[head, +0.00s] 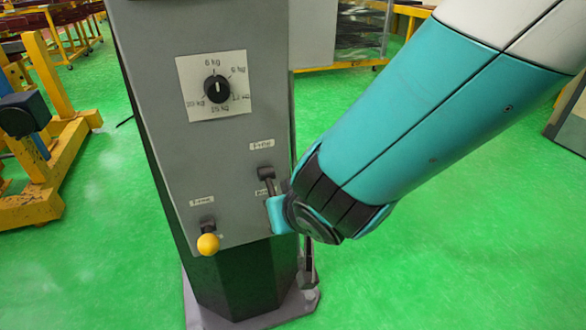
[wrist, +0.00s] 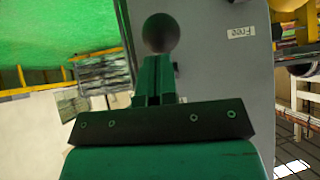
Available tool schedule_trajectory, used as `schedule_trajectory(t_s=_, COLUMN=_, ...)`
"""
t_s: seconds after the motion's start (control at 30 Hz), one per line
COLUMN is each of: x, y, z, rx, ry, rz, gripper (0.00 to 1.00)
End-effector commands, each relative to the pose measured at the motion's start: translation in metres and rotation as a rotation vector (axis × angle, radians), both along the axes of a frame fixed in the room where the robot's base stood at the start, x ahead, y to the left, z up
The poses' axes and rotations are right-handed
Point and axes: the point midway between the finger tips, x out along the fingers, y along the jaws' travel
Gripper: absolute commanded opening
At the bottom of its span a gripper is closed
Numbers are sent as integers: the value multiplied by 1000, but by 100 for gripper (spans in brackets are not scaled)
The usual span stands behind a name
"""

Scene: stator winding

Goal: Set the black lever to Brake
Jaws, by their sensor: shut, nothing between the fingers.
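The black lever (head: 266,173) is on the grey panel of a machine column, between a label reading Free (head: 262,145) and a lower label that is partly covered. In the wrist view its round dark knob (wrist: 160,33) is just beyond my fingertips. The Free label (wrist: 240,32) is to its right there. My gripper (head: 271,188) is shut and empty, close below the lever in the head view; in the wrist view its fingers (wrist: 153,82) point at the knob. Whether they touch it I cannot tell. The lever's exact tilt is partly hidden by my gripper.
A yellow-knobbed lever (head: 208,244) is lower left on the same panel. A black rotary dial (head: 217,89) with kg markings is above. Yellow frames (head: 50,150) stand at the left. The green floor (head: 450,240) right of the column is clear.

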Motion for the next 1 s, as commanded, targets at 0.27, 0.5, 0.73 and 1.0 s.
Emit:
schedule_trajectory(t_s=0.27, x=0, y=0, z=-13, rx=0, ry=2, rz=1, gripper=0)
schedule_trajectory(t_s=0.5, x=1, y=0, z=-15, rx=-1, ry=2, rz=0, gripper=0)
schedule_trajectory(t_s=0.73, x=0, y=0, z=-15, rx=-1, ry=3, rz=0, gripper=0)
schedule_trajectory(t_s=1.0, x=-1, y=-1, z=-7, rx=-1, ry=3, rz=2, gripper=0)
